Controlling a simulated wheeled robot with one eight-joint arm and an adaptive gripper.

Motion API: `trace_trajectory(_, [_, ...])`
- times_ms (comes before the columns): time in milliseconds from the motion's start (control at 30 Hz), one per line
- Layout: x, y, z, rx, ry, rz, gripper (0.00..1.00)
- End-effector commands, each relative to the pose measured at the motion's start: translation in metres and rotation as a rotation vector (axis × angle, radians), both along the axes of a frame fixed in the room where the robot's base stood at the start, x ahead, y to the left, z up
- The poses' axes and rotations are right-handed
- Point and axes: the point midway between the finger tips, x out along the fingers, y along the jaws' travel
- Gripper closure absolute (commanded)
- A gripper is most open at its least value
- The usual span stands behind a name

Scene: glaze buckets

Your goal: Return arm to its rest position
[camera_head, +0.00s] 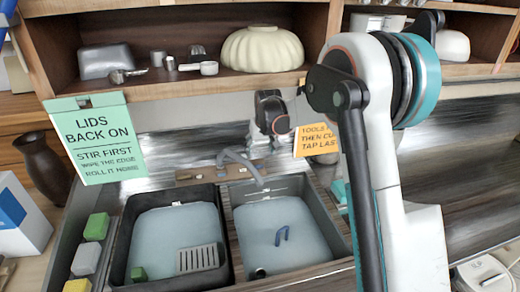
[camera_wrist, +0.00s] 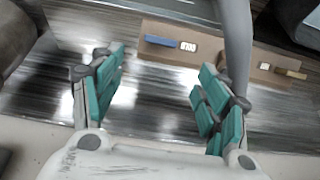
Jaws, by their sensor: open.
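My gripper shows in the wrist view (camera_wrist: 158,98) with its two teal-padded fingers spread wide apart. It is open, with nothing between the fingers. Beyond the fingers are a streaked dark surface and a brown strip (camera_wrist: 215,60) with a blue piece and a small label on it. In the head view my white arm with dark and teal joints fills the right middle, over the right side of the sink. The fingers cannot be made out in the head view.
Two basins, left (camera_head: 122,230) and right (camera_head: 345,245), sit below a grey faucet (camera_head: 240,160). A shelf above holds a cream bowl (camera_head: 262,49) and a grey container (camera_head: 105,61). A green sign (camera_head: 98,140) hangs at left. A brown vase (camera_head: 42,168) stands at far left.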

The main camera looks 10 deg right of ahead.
Motion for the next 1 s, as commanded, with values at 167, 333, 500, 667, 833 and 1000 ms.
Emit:
trace_trajectory(167, [-0.005,0.000,0.005,0.000,-0.003,0.000,0.32])
trace_trajectory(333, [-0.029,0.000,0.028,-0.001,-0.017,0.001,0.32])
trace_trajectory(500, [-0.066,0.000,0.057,-0.002,-0.037,0.002,0.32])
trace_trajectory(667, [-0.103,0.000,0.080,-0.002,-0.057,0.003,0.32])
trace_trajectory(833, [-0.145,0.001,0.098,-0.004,-0.078,0.004,0.32])
trace_trajectory(1000, [-0.189,0.001,0.109,-0.005,-0.098,0.005,0.32])
